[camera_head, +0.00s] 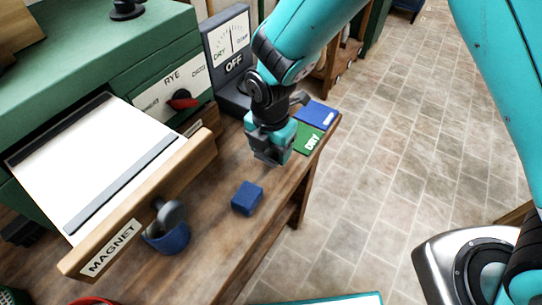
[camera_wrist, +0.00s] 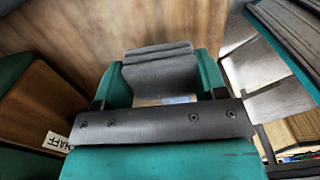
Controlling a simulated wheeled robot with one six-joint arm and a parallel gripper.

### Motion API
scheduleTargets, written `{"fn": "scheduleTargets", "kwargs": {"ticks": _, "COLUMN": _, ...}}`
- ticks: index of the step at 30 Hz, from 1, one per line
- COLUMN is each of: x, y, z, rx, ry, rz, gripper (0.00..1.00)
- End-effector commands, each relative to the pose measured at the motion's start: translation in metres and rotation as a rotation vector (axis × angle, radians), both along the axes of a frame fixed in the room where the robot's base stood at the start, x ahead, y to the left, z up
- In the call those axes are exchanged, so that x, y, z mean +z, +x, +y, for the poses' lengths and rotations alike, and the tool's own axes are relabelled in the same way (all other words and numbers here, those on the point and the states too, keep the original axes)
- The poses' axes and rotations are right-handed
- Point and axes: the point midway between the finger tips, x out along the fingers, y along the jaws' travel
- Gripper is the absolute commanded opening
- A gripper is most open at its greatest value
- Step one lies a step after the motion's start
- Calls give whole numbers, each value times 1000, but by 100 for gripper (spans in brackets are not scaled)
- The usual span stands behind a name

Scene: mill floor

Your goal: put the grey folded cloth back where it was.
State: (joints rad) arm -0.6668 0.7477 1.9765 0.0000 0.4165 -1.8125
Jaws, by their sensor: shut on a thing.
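My gripper (camera_head: 270,152) is above the wooden bench (camera_head: 215,265), near its right edge, in the head view. In the wrist view my gripper (camera_wrist: 160,75) has its teal fingers on either side of the grey folded cloth (camera_wrist: 158,58), shut on it. The cloth's layered folds show between the fingers, with wood behind. In the head view the cloth is mostly hidden by the gripper, and I cannot tell whether it touches the bench.
A blue block (camera_head: 247,198) lies in front of the gripper. Tiled floor lies right.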

Motion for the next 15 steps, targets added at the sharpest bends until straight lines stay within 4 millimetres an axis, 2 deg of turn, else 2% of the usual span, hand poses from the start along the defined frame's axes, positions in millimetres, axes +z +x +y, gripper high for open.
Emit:
{"fn": "scheduleTargets", "kwargs": {"ticks": 7, "x": -33, "y": -1, "z": 0, "rx": 0, "ry": -2, "rz": 3, "gripper": 43}}
{"fn": "scheduleTargets", "kwargs": {"ticks": 15, "x": -36, "y": 0, "z": 0, "rx": 0, "ry": 1, "rz": -1, "gripper": 43}}
